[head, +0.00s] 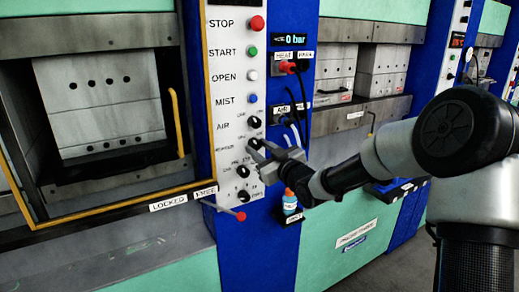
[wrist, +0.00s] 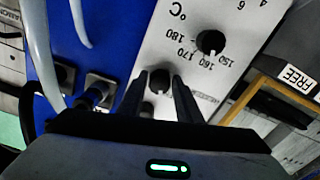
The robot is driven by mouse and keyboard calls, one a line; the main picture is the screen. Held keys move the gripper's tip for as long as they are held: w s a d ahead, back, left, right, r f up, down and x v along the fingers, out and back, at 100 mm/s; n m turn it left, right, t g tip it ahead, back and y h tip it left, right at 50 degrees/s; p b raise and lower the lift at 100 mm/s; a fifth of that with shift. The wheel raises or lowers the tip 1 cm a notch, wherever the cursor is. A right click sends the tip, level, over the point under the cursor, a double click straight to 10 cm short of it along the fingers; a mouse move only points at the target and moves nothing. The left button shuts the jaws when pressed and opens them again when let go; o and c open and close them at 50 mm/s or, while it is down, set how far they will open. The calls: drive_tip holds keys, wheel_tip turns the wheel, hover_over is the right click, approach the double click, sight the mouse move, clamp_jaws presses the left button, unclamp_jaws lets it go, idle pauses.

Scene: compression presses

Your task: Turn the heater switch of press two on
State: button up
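The heater switch is a black rotary knob (wrist: 160,80) on the white control panel. In the wrist view it sits between my two fingertips. In the head view the knob (head: 254,144) is partly covered by my gripper, beside a small label that seems to read heater. My gripper (head: 259,153) reaches the panel from the right. In the wrist view my gripper (wrist: 161,79) is open, one dark finger on each side of the knob. I cannot tell whether either finger touches it. The knob's exact pointer angle is hard to read.
The temperature dial (wrist: 210,42), marked 150 to 180 °C, is close by. The air knob (head: 254,122) is above the heater switch. Hoses and sockets (head: 287,68) run right of the panel. A yellow-framed door with a handle (head: 177,120) is left. A small bottle (head: 290,202) hangs below.

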drive_tip(key=c, duration=0.6)
drive_tip(key=shift+m, duration=0.3)
drive_tip(key=m+p, duration=0.1)
drive_tip(key=m, duration=0.4)
drive_tip(key=m+p, duration=0.1)
drive_tip(key=m, duration=0.5)
drive_tip(key=shift+s+a+p, duration=0.1)
drive_tip(key=shift+a+p, duration=0.05)
drive_tip(key=shift+p, duration=0.15)
drive_tip(key=shift+m, duration=0.3)
drive_tip(key=o, duration=1)
